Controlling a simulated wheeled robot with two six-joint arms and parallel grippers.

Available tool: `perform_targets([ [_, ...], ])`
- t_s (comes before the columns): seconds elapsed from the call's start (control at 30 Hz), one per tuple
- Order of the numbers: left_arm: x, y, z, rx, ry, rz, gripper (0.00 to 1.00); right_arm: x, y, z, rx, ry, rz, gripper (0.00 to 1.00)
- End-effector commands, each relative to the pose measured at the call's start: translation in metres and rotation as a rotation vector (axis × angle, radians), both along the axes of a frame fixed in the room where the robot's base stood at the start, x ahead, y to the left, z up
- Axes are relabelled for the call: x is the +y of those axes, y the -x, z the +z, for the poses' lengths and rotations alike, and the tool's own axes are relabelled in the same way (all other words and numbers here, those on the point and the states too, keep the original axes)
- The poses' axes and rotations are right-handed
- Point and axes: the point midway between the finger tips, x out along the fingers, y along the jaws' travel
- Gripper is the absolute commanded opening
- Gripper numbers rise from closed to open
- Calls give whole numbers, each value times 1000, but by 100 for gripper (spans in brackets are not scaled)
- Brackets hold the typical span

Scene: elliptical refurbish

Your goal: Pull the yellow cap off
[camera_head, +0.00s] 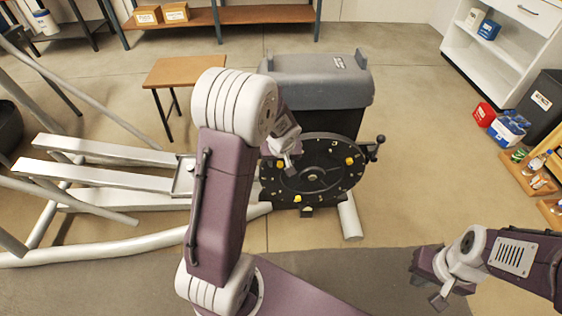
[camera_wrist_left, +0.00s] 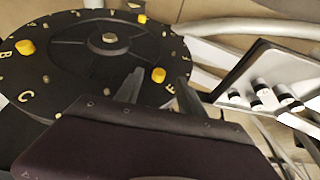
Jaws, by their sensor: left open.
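A black round disc (camera_head: 325,185) with several small yellow parts on its face stands upright at the front of the machine. One yellow cap (camera_head: 350,161) is on its right side and another (camera_head: 298,198) is low on it. In the left wrist view the disc (camera_wrist_left: 75,70) carries letters such as B, C and F. A yellow cap (camera_wrist_left: 158,75) near the letter F shows between the fingertips of my left gripper (camera_wrist_left: 160,84), which is open. Whether the fingers touch it I cannot tell. My right gripper (camera_head: 427,290) is open and empty, low at the right.
A grey-topped machine housing (camera_head: 318,78) stands behind the disc. Silver rails (camera_head: 95,170) run to the left. A tray with several small cylinders (camera_wrist_left: 262,85) is beside the disc in the left wrist view. Free floor lies to the right of the disc.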

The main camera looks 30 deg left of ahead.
Motion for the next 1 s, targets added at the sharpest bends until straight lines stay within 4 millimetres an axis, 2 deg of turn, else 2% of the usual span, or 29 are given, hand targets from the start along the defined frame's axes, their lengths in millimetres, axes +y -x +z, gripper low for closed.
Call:
perform_targets([
  [0.03,2,-3,-14,1,1,0,46,0,0,-9,0,0,0,0],
  [0.2,6,-10,-30,-1,0,0,46,0,0,-17,0,0,0,0],
  [0.53,7,-12,-33,-1,0,-1,46,0,0,-17,0,0,0,0],
  [0.7,7,-12,-33,-1,0,0,0,0,0,-17,0,0,0,0],
  [0.87,7,-12,-33,-1,0,0,0,0,0,-17,0,0,0,0],
  [0.9,7,-12,-33,-1,0,-1,16,0,0,-17,0,0,0,0],
  [0.97,7,-12,-33,-1,0,-1,0,0,0,-17,0,0,0,0],
  [1.0,7,-12,-33,-1,0,-1,0,0,0,-17,0,0,0,0],
])
